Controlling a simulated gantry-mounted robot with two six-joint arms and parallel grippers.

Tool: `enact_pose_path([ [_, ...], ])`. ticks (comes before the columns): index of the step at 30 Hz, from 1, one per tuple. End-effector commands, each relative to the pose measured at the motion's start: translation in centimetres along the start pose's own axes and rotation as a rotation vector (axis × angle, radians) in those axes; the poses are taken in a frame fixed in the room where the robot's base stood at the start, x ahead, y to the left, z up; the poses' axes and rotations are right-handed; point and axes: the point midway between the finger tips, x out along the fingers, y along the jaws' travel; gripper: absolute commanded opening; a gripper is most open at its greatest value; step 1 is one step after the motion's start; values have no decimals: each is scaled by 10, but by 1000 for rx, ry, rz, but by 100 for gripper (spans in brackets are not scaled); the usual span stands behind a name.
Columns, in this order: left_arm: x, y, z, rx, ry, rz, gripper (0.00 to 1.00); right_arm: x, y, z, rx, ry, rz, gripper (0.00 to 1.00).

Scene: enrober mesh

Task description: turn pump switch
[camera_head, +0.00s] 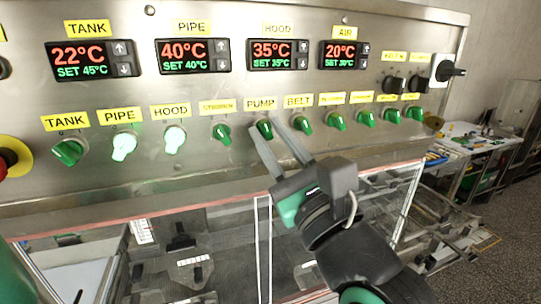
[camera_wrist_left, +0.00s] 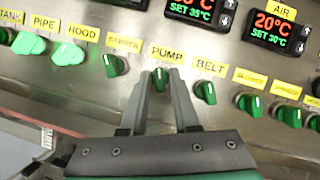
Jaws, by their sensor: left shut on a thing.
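The pump switch (camera_head: 265,130) is a small green rotary knob under the yellow PUMP label (camera_head: 261,103) on the steel control panel. My left gripper (camera_head: 266,124) reaches up to it from below, with one finger on each side of the knob. In the left wrist view the pump switch (camera_wrist_left: 160,79) shows between the two fingertips of the left gripper (camera_wrist_left: 161,80), which is shut on it. The fingers hide part of the knob's sides. The knob looks dark green, not brightly lit. My right gripper is not in view.
The pipe (camera_head: 124,146) and hood (camera_head: 175,138) knobs glow bright. A red emergency button (camera_head: 8,160) is at far left. Temperature displays (camera_head: 92,58) line the panel above.

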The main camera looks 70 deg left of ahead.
Motion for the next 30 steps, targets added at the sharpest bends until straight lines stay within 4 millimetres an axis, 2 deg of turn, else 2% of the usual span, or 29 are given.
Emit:
enact_pose_path([
  [10, 0, 0, 0, -148, 0, 61, 0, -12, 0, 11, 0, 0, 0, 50],
  [26, 0, -1, 0, -176, 0, 73, 0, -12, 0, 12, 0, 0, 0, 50],
  [27, 0, -1, 0, -175, 0, 72, 31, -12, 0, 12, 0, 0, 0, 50],
  [30, 0, -1, 0, -175, 0, 72, 45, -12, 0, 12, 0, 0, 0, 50],
])
